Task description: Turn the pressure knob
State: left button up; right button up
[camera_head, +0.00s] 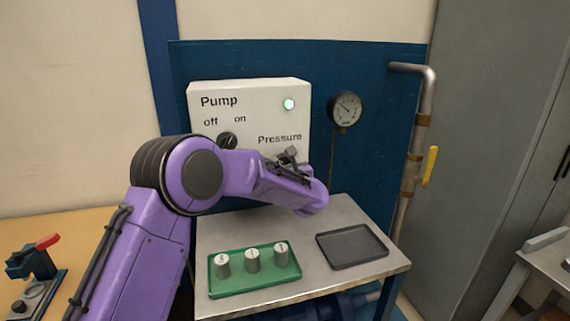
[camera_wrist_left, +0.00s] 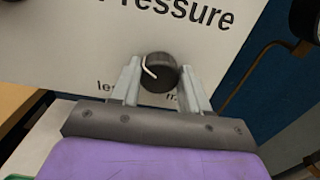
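The pressure knob (camera_wrist_left: 158,72) is a round black knob with a white pointer line, on the white pump panel (camera_head: 252,97) under the word "Pressure". In the head view my left arm hides this knob. In the left wrist view my left gripper (camera_wrist_left: 159,78) has its two grey fingers apart, one on each side of the knob, with the tips very near its edges. I cannot tell whether they touch it. The pointer line leans up and left. My right gripper is not in view.
The black pump off/on knob (camera_head: 228,141) and a lit green lamp (camera_head: 289,104) are on the panel. A gauge (camera_head: 345,109) and a pipe with a yellow handle (camera_head: 430,166) stand right. Below are a green tray (camera_head: 255,283) with three metal weights and an empty dark tray (camera_head: 352,246).

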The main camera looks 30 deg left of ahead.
pick_arm(q)
jog(key=shift+c, duration=1)
jog(key=shift+m, duration=0.3)
